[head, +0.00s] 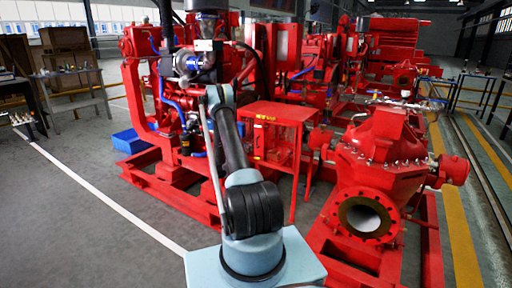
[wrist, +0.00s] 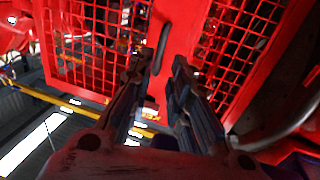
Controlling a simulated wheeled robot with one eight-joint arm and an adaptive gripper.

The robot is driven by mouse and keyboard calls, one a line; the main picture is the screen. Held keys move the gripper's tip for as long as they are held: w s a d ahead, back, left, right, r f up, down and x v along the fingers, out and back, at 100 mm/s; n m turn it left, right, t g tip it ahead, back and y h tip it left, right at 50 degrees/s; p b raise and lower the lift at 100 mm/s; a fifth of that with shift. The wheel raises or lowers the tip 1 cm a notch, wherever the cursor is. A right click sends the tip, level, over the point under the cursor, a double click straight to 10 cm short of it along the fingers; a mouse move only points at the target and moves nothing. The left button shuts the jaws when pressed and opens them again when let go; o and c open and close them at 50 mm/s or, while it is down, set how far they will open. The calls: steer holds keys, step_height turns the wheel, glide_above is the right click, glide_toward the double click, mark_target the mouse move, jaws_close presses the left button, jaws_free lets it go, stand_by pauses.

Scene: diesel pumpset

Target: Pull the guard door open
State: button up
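In the wrist view, a red guard with wire-mesh panels fills the upper part. Its guard door (wrist: 182,25) shows as a solid red strip beside mesh. A dark bar handle (wrist: 162,34) stands out on this strip. My gripper (wrist: 163,64) points at the handle with its two dark fingers apart. The handle's lower end lies between the fingertips in the picture, closer to the left one. I cannot tell whether either finger touches it. The door looks shut, though its edges are hard to make out. In the head view, my arm reaches toward the red engine, and my fingers are not clear there.
In the head view, a red stand (head: 284,113) with a yellow label is right of my arm. A large red pump (head: 385,150) stands farther right. A blue box (head: 131,141) lies left of the engine. The grey floor at left is open.

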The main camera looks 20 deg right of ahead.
steer(key=x, duration=0.9)
jaws_close()
